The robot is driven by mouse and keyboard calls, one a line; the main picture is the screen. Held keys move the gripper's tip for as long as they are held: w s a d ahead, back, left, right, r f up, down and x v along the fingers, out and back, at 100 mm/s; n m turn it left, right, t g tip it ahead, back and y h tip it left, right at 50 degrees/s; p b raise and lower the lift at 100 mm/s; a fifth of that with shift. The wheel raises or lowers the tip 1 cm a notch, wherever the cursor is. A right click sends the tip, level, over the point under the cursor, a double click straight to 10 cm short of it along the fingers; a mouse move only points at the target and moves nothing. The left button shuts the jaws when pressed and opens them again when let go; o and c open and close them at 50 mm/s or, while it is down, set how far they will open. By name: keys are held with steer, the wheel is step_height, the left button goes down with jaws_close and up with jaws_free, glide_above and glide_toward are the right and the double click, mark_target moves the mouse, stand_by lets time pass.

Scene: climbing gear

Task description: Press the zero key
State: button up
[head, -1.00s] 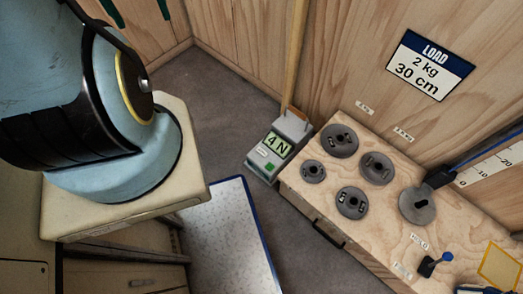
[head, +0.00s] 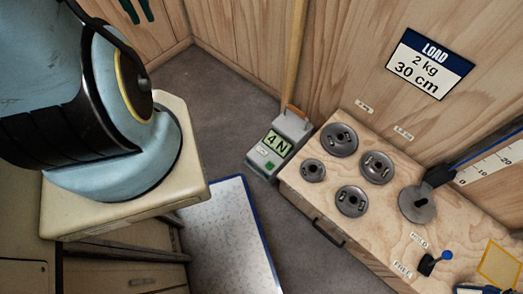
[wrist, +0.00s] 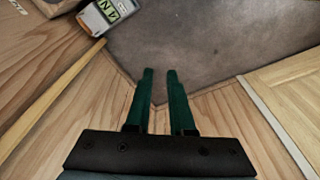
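A grey scale unit (head: 290,130) stands on the floor against the left end of the wooden bench, its display (head: 277,143) reading "4 N". Below the display is a small green key (head: 270,166) beside a pale label; its lettering is too small to read. The scale also shows at the top edge of the wrist view (wrist: 88,20), partly cut off, with the key out of frame. My gripper (head: 138,8) is at the top left of the head view, well away from the scale. In the wrist view its two green fingers (wrist: 159,72) are empty, with a narrow gap between them.
A wooden pole (head: 296,55) rises behind the scale. The bench (head: 305,195) carries several grey weight discs (head: 351,200) and a blue-handled lever (head: 433,262). A speckled board with a blue edge (head: 225,230) lies left of the bench. Grey floor (head: 205,105) is clear left of the scale.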

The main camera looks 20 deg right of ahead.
jaws_close()
stand_by(0.8)
